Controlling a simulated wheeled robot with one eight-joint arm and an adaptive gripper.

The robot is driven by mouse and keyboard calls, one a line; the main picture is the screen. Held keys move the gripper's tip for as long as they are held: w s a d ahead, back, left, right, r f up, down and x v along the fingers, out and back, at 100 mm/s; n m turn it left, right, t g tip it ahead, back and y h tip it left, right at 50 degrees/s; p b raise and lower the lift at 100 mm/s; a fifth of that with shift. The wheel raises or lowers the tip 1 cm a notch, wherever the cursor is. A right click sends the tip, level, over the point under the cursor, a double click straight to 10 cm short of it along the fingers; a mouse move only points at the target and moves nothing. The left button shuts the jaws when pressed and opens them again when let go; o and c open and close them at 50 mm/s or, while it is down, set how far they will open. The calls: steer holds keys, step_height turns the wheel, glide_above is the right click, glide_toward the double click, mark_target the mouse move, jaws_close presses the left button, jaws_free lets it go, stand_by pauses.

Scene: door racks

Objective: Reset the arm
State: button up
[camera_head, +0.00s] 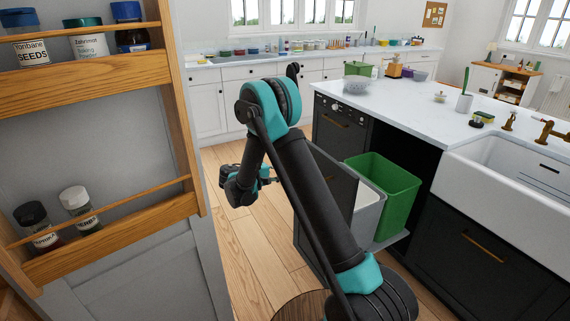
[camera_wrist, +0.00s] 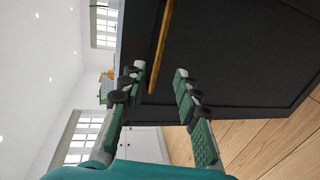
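My arm reaches up from the lower right of the head view, bends at a teal elbow and hangs down over the wooden floor. My gripper (camera_head: 264,175) is small and partly hidden there, left of the pulled-out bin drawer. In the wrist view my gripper (camera_wrist: 160,73) shows two green-padded fingers spread apart with nothing between them. Beyond the fingers is a dark cabinet front (camera_wrist: 225,50) with a long brass-coloured handle (camera_wrist: 161,45). The wrist view is turned sideways. I see no contact between the fingers and the handle.
A wooden door rack (camera_head: 90,82) with jars stands close on the left. The pulled-out drawer with a green bin (camera_head: 385,192) and a grey bin (camera_head: 368,215) is right of my arm. A white sink (camera_head: 510,175) is farther right. Floor (camera_head: 245,240) is clear between.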

steer(key=s+d+r+m+g+y, duration=0.1)
steer(key=s+d+r+g+y, duration=0.15)
steer(key=s+d+y, duration=0.75)
steer(key=s+f+m+y, duration=0.1)
steer(key=s+y, duration=0.1)
steer(key=s, duration=1)
steer(key=s+a+f+m+y, duration=0.1)
steer(key=s+f+m+y, duration=0.1)
steer(key=s, duration=1.1)
steer(key=shift+s+f+m+t, duration=0.2)
steer(key=shift+s+m+t, duration=0.1)
steer(key=shift+t, duration=0.05)
